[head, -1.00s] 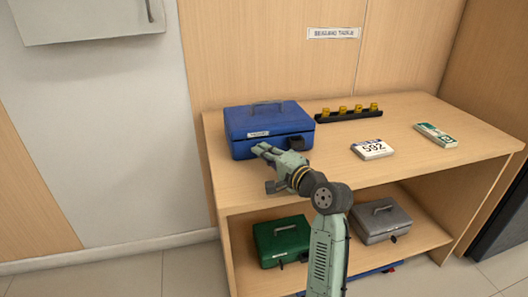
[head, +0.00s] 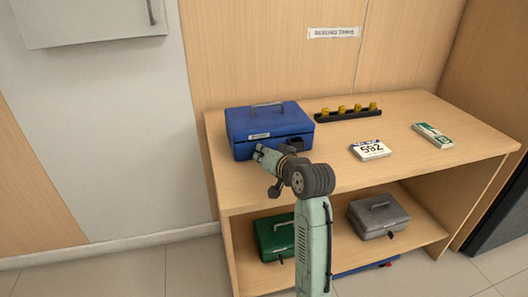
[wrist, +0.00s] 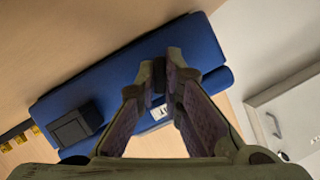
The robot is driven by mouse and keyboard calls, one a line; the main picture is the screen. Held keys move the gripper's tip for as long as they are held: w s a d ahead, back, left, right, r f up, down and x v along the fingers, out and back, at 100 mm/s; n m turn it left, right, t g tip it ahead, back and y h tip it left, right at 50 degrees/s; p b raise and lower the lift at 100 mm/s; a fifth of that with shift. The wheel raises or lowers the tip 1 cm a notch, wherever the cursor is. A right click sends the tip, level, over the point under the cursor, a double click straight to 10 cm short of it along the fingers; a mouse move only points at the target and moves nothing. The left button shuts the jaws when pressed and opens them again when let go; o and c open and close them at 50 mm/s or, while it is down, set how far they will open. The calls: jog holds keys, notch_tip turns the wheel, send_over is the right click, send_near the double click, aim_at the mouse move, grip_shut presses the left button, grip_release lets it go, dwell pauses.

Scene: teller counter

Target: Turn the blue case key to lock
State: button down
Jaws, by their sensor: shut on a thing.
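My gripper (head: 259,151) is at the case's front face, left of the black block. In the wrist view the case (wrist: 105,90) lies across the picture behind my gripper (wrist: 160,76). Its fingertips are closed on a small dark piece, the key (wrist: 158,75), at the case front. The key's lock and its exact angle are hidden by the fingers.
A black rack with several yellow pieces (head: 348,112), a white 592 card block (head: 370,150) and a green-white bundle (head: 433,135) lie to the right. Green (head: 274,237) and grey (head: 377,217) cases sit on the lower shelf. Counter front centre is bare.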

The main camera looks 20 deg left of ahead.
jog(key=n+t+h, duration=0.1)
jog(key=n+h, duration=0.1)
jog(key=n, duration=0.1)
jog(key=shift+a+n, duration=0.1)
jog(key=shift+n, duration=0.3)
dwell(0.4)
jog(key=c, duration=1.7)
grip_release()
jog(key=shift+s, duration=0.1)
jog(key=v, duration=1.2)
jog(key=shift+s+a, duration=0.1)
jog(key=shift+s, duration=0.05)
jog(key=shift+f, duration=0.1)
